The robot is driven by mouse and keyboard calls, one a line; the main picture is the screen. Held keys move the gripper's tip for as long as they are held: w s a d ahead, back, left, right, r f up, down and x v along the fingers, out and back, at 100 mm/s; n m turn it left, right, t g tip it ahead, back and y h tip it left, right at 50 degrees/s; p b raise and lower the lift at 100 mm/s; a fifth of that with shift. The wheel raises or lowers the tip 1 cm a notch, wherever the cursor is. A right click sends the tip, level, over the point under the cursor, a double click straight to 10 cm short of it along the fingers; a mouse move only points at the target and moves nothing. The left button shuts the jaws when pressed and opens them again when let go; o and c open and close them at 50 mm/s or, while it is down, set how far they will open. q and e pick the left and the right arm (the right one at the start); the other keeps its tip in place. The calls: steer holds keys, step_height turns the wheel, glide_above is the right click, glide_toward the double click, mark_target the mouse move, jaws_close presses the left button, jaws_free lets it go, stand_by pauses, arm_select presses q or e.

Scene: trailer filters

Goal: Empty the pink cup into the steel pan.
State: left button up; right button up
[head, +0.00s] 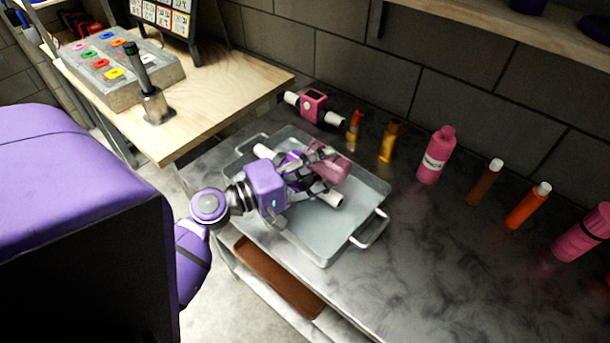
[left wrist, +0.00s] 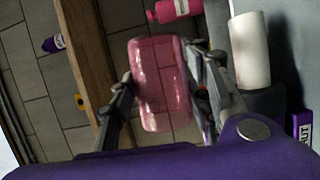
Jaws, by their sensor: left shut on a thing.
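The pink cup (head: 331,167) is see-through and held over the steel pan (head: 375,185). My left gripper (head: 312,168) is shut on it. In the left wrist view the cup (left wrist: 160,83) sits between the two fingers (left wrist: 163,95), one on each side. I cannot tell whether anything is in the cup, and its exact tilt is unclear. The pan is a shallow grey tray with a handle at each end, on the dark counter. A purple filter unit with white cylinder ends (head: 330,198) shows in the pan, partly hidden behind my gripper. My right gripper is not in view.
A pink filter unit (head: 313,105) with white ends lies behind the pan. Small orange bottles (head: 388,142), a pink bottle (head: 436,155) and capped tubes (head: 527,205) stand along the wall. A wooden table (head: 215,100) is at left. The counter's front right is clear.

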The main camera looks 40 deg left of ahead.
arm_select(q)
steer(key=shift+a+n, duration=0.1)
steer(key=shift+n, duration=0.2)
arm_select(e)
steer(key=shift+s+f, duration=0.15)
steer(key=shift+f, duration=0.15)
arm_select(q)
steer(key=shift+a+f+n+t+b, duration=0.2)
steer(key=shift+f+n+t+b, duration=0.3)
steer(key=shift+b, duration=0.45)
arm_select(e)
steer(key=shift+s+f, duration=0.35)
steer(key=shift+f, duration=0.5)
arm_select(q)
steer(key=shift+a+r+n+t+b, duration=0.3)
steer(key=shift+a+r+n, duration=0.05)
steer(key=shift+n, duration=0.6)
steer(key=shift+a+r+n+t+b, duration=0.25)
steer(key=shift+a+r+n+t, duration=0.05)
steer(key=shift+n, duration=0.65)
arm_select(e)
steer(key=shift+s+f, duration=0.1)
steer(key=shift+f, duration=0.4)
